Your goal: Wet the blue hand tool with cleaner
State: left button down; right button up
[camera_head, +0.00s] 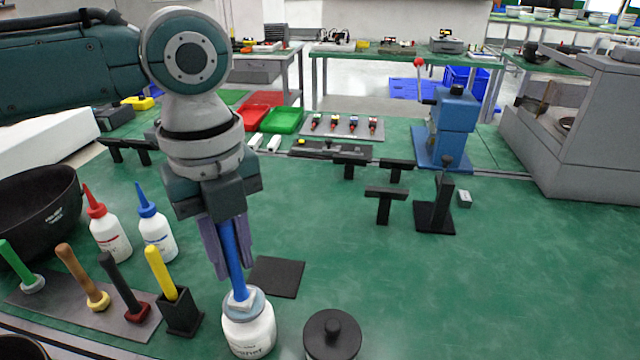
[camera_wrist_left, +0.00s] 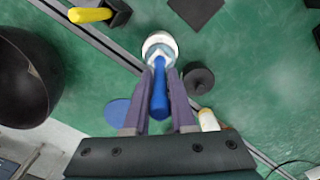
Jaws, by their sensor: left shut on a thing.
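The blue hand tool (camera_head: 232,258) is upright, slightly tilted, with its handle between the fingers of my left gripper (camera_head: 233,270), which is shut on it. The cleaner jar (camera_head: 250,333), white with a partly hidden label, stands directly below. The tool's pale lower end is at the jar's open mouth; how deep it reaches inside is hard to tell. The left wrist view also shows the blue handle (camera_wrist_left: 159,95) between the fingers and the jar (camera_wrist_left: 157,43) beyond them. My right gripper is not in view.
A black knobbed lid-like disc (camera_head: 332,336) lies right of the jar. A black square pad (camera_head: 276,277) lies behind it. Left are a black holder (camera_head: 181,315) with a yellow-handled tool, several other tools on a grey plate (camera_head: 62,305), and red-capped (camera_head: 110,235) and blue-capped (camera_head: 158,237) bottles.

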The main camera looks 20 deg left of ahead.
pick_arm(q)
jog(key=shift+f+b, duration=0.3)
jog(key=shift+f, duration=0.3)
dwell(0.4)
dwell(0.5)
notch_tip(320, 180, up, 7)
jog(key=p, duration=0.8)
jog(key=shift+r, duration=0.1)
dwell(0.5)
